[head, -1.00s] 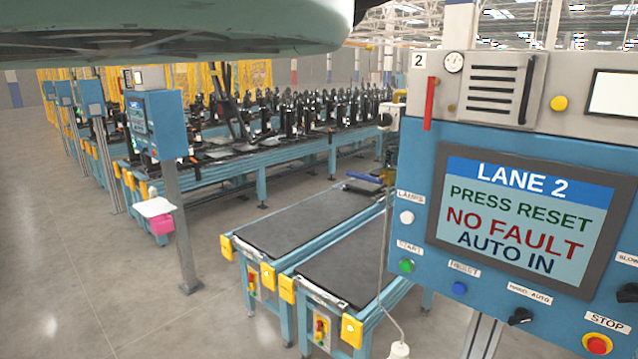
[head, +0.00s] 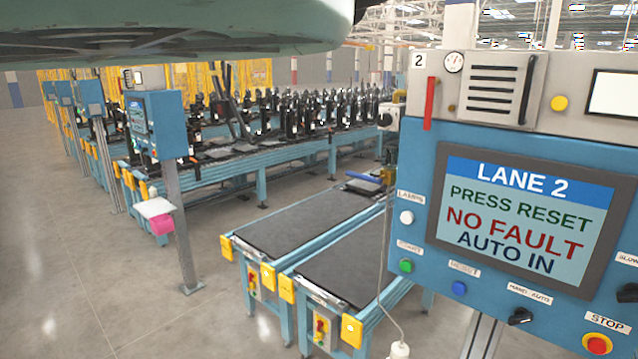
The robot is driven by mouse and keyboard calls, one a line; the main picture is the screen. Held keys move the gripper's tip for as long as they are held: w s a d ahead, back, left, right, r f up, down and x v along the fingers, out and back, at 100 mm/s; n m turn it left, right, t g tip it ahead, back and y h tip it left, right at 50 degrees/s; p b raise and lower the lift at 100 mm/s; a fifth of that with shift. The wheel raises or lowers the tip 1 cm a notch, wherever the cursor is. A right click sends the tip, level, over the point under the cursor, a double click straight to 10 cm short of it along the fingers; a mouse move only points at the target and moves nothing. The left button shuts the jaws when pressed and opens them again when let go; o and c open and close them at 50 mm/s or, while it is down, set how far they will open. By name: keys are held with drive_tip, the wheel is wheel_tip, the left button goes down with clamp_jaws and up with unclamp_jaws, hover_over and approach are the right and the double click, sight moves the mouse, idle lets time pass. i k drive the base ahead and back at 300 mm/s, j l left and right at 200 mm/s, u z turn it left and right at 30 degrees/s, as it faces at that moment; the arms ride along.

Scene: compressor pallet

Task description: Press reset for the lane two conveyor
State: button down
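The lane two control panel (head: 420,260) is a blue box at the right of the head view. Its screen (head: 520,217) reads "LANE 2, PRESS RESET, NO FAULT, AUTO IN". Below the screen, a blue button (head: 459,288) sits under a small label that looks like "RESET". A green button (head: 406,266) under a label that looks like "START" is to its left. A black selector knob (head: 520,316) labelled like "MANU AUTO" and a red stop button (head: 598,344) are to its right. A white lamp button (head: 406,217) is above the green one. My gripper is not in view.
Two dark-topped conveyors (head: 304,223) run back left of the panel. A pendant (head: 399,349) hangs on a cable before them. Another blue panel (head: 155,125) stands on a post at left. Open grey floor (head: 70,260) lies at lower left.

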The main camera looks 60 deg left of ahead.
sight(459, 288)
drive_tip(key=i+j+u, duration=0.15)
drive_tip(key=j+u, duration=0.2)
drive_tip(key=u, duration=0.15)
drive_tip(key=i+j+u, duration=0.2)
drive_tip(key=u, duration=0.3)
drive_tip(key=i+j+u, duration=0.25)
drive_tip(key=u, duration=0.25)
